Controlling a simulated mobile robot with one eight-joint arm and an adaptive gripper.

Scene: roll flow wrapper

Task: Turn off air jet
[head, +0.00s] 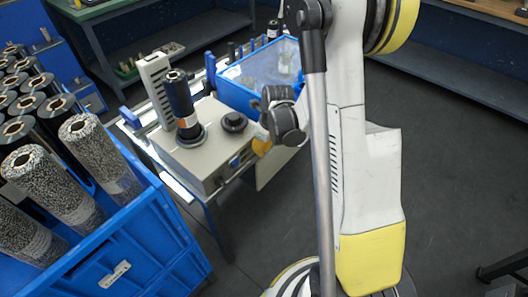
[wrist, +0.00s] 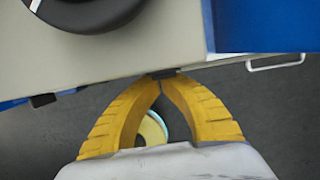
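The flow wrapper machine is a light grey box (head: 196,156) on a table in the head view, with a dark roll (head: 181,103) upright on it and a black round knob (head: 233,122) beside the roll. Small dark and blue controls (head: 236,161) show on its front face; I cannot tell which one works the air jet. My gripper (head: 261,147) is at the machine's right front corner. In the wrist view its yellow fingers (wrist: 160,80) come together at the tips, at the box's edge by a small dark part (wrist: 164,73). Whether they touch or hold that part is unclear.
A blue bin (head: 262,80) stands behind the machine. A large blue crate (head: 130,245) of speckled and black rolls stands at the front left. Workbenches line the back. The floor (head: 460,170) at the right is mostly clear.

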